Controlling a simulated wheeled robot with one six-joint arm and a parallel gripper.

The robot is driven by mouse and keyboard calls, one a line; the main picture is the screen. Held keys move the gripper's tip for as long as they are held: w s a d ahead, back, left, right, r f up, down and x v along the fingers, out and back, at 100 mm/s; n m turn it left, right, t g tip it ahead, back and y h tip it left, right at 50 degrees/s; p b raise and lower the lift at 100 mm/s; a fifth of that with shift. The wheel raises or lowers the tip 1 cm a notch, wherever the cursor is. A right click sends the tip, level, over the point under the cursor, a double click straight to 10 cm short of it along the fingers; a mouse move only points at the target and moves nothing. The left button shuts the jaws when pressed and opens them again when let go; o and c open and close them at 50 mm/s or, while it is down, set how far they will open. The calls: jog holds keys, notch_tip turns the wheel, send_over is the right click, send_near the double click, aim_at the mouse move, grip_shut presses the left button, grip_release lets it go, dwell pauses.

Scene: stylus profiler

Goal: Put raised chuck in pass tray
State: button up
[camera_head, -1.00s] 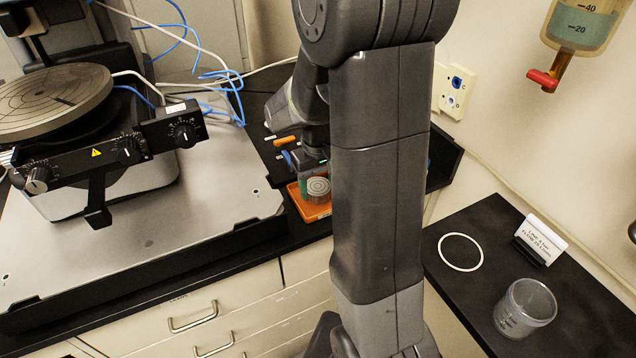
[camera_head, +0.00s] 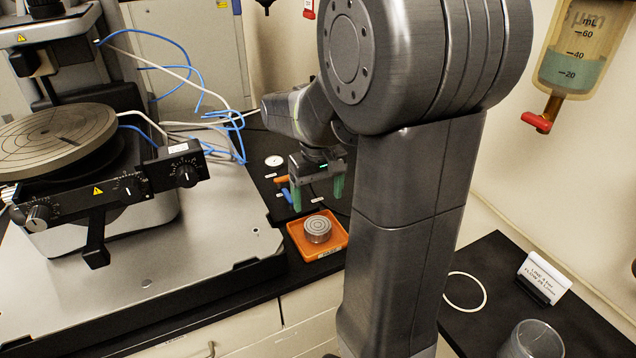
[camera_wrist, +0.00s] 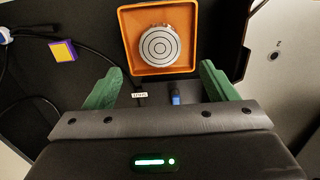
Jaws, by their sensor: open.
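A small round silver chuck (camera_head: 318,229) with ring grooves sits in an orange tray (camera_head: 334,244) on the black bench. My gripper (camera_head: 317,199) is open and empty, with green fingers spread apart. It is above and behind the tray, apart from the chuck. In the wrist view its fingertips (camera_wrist: 158,72) point toward the tray from either side. Whether the orange tray is the pass tray cannot be read. A larger grooved disc (camera_head: 58,138) sits on the profiler.
The profiler (camera_head: 165,205) with its knobs fills the left. Blue and white cables run behind. A side bench at right holds a white ring (camera_head: 466,304), a sign (camera_head: 543,277) and a clear beaker (camera_head: 533,340).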

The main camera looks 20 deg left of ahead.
jog(key=shift+r, duration=1.65)
